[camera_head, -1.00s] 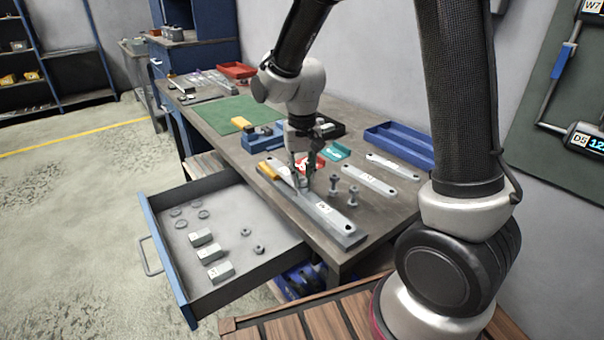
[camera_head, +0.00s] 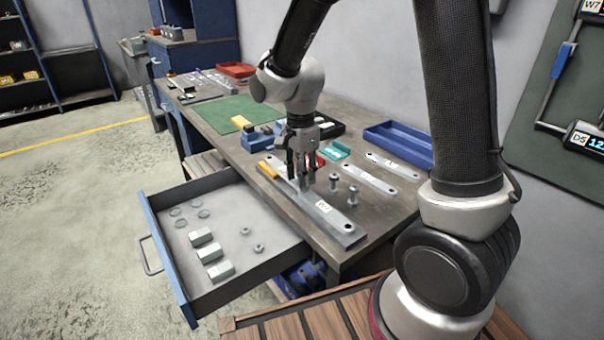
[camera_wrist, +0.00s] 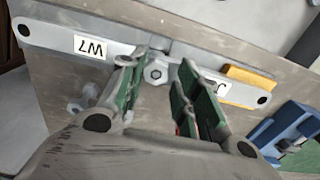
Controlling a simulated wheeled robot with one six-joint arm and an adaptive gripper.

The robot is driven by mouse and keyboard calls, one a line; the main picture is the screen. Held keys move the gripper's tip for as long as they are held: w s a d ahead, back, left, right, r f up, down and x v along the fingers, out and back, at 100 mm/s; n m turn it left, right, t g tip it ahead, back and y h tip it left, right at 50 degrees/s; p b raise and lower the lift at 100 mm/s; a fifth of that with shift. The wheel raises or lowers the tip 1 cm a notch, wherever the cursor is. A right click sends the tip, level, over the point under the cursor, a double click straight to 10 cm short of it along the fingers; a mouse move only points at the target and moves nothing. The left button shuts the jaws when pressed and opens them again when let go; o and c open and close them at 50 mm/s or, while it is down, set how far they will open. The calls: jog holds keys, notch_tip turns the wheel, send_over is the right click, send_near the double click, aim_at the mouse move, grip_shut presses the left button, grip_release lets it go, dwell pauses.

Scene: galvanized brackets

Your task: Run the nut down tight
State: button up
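A hex nut on a bolt end (camera_wrist: 155,74) sits at the joint of two overlapping flat metal bars. One bar is labelled W7 (camera_wrist: 50,38); it also shows in the head view (camera_head: 335,220). The other bar (camera_wrist: 241,92) has a partly hidden label and a yellow block beside it. My gripper (camera_wrist: 160,75) is open, pointing down over the joint, its green-padded fingers on either side of the nut with a visible gap on the right. In the head view my gripper (camera_head: 301,183) hides the nut.
Loose bars (camera_head: 370,179), a blue tray (camera_head: 400,143) and a teal piece (camera_head: 336,149) lie behind. An open drawer (camera_head: 205,300) with blocks, rings and nuts juts out at the front left.

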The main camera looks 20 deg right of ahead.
jog(key=shift+d, duration=0.1)
dwell(0.4)
jog(key=n, duration=2.4)
grip_shut()
